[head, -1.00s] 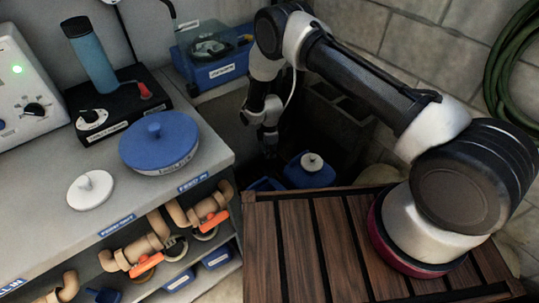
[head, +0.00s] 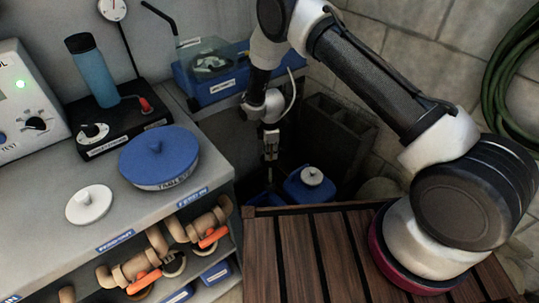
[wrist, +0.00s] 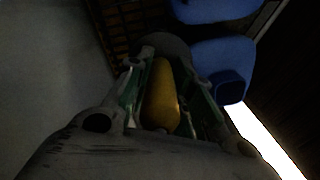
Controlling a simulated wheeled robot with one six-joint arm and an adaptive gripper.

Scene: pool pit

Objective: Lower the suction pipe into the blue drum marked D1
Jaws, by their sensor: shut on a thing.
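My gripper (head: 269,158) hangs down into the dark pit beyond the wooden deck. In the wrist view (wrist: 160,95) its fingers are shut on a yellow-orange grip, which I take to be part of the suction pipe (wrist: 161,90). The pipe's lower end is too dark to make out. One blue drum with a white cap (head: 308,184) stands just right of my gripper. Another blue drum (head: 264,198) shows partly below my gripper, behind the deck edge. No D1 mark is legible. I cannot tell whether the pipe is inside a drum.
The slatted wooden deck (head: 330,250) borders the pit in front. The bench (head: 115,212) with a blue lid (head: 158,160) and orange-handled valves lies left. Dark hollow blocks (head: 337,130) stand behind the drums. A green hose (head: 500,80) hangs at right.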

